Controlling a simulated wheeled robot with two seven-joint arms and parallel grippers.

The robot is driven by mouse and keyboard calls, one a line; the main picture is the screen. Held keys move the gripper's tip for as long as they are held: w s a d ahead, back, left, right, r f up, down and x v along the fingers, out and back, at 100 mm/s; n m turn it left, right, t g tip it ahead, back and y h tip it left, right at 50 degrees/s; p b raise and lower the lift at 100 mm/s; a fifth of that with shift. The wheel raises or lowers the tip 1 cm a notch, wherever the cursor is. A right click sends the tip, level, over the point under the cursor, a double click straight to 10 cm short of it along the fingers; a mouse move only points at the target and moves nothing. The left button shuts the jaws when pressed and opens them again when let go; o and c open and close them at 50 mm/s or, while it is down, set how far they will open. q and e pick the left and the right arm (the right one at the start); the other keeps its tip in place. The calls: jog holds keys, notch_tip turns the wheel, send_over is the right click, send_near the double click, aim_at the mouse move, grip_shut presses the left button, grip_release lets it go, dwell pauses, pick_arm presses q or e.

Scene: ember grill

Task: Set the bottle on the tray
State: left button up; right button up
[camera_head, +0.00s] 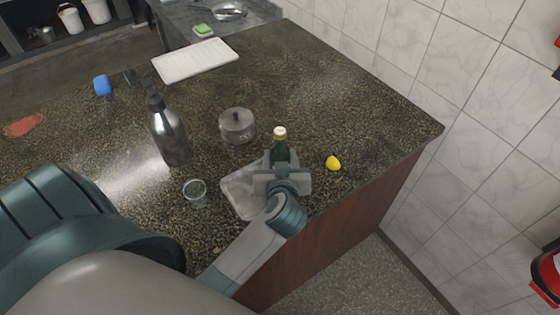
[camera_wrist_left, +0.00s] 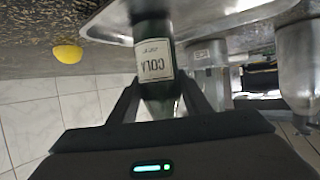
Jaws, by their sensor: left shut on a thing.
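The green bottle (camera_head: 280,150) with a pale cap stands about upright at the right end of the shiny tray (camera_head: 236,200) in the head view. My left gripper (camera_head: 281,170) is shut around it. In the left wrist view, which is upside down, the bottle (camera_wrist_left: 153,50) with its white label sits between the fingers, its base end against the picture of the tray rim (camera_wrist_left: 112,18). I cannot tell whether the base touches the tray. My gripper and arm hide the bottle's lower part and part of the tray in the head view. My right gripper is not in view.
A yellow lemon (camera_head: 333,162) lies right of the bottle, near the counter edge. A lidded steel pot (camera_head: 237,126) stands behind the tray, with a small glass (camera_head: 195,191) and a tall steel bottle (camera_head: 170,132) to the left. A white board (camera_head: 195,61) lies farther back.

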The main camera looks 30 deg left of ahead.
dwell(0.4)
pick_arm(q)
jog(key=o, duration=1.3)
jog(key=shift+f, duration=0.15)
jog(key=shift+c, duration=0.2)
jog(key=shift+o, duration=0.9)
jog(key=b+v, duration=0.2)
jog(key=v, duration=1)
